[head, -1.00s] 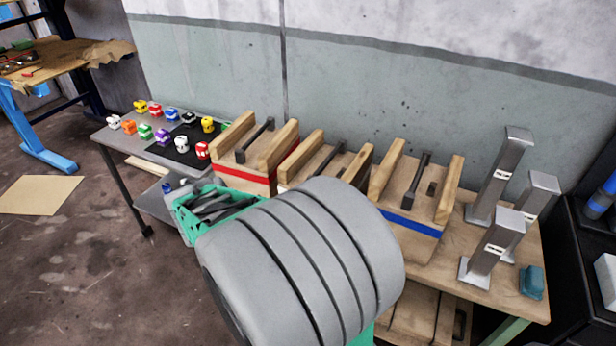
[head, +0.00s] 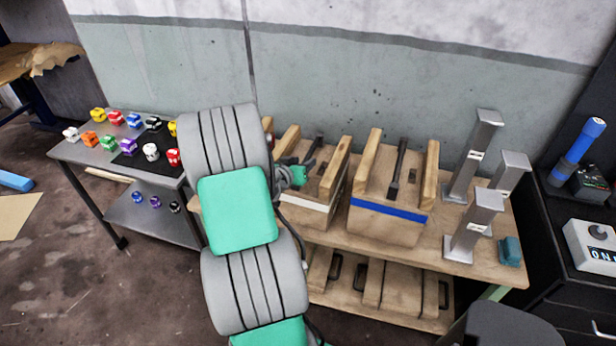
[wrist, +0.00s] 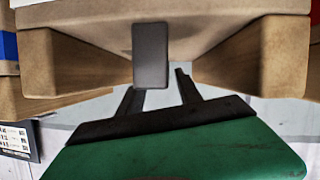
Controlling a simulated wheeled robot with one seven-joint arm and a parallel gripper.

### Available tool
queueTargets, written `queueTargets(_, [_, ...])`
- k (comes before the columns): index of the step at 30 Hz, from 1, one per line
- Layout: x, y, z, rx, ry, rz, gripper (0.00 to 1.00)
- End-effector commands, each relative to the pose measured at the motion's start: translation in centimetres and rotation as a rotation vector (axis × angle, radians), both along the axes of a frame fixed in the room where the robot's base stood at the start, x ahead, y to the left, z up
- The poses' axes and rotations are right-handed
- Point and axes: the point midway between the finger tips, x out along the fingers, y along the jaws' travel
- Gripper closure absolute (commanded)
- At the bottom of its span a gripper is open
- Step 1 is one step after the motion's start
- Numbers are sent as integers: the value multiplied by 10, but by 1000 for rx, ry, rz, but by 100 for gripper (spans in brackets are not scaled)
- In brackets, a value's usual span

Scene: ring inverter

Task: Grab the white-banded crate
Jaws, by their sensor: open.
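The white-banded crate (head: 310,217) stands in the middle of the wooden bench, with two raised wooden rails and a dark handle bar (head: 313,150) between them. My gripper (head: 302,174) is open over the crate's left part, near the handle; my arm partly hides the crate's left side. In the wrist view, which looks upside down, the crate (wrist: 95,14) fills the top. The handle's dark end (wrist: 150,56) lies just beyond the two spread fingers of my gripper (wrist: 158,92). I cannot tell whether they touch it.
A blue-banded crate (head: 385,222) stands close on the right. The red-banded crate on the left is almost wholly hidden behind my arm. Several grey metal posts (head: 470,225) stand at the bench's right end. More crates (head: 370,290) lie on the lower shelf.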

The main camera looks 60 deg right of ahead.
Motion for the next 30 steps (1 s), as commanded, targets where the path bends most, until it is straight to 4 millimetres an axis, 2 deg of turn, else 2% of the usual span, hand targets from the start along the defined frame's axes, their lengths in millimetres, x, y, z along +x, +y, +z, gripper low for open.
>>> queueTargets(3, [0,-14,-4,1,-1,-2,58])
queueTargets(10, [0,-17,-7,0,-1,-2,58])
queueTargets(25, [0,-16,-6,1,-1,-2,99])
queueTargets(30, [0,-16,-6,1,-1,-2,100])
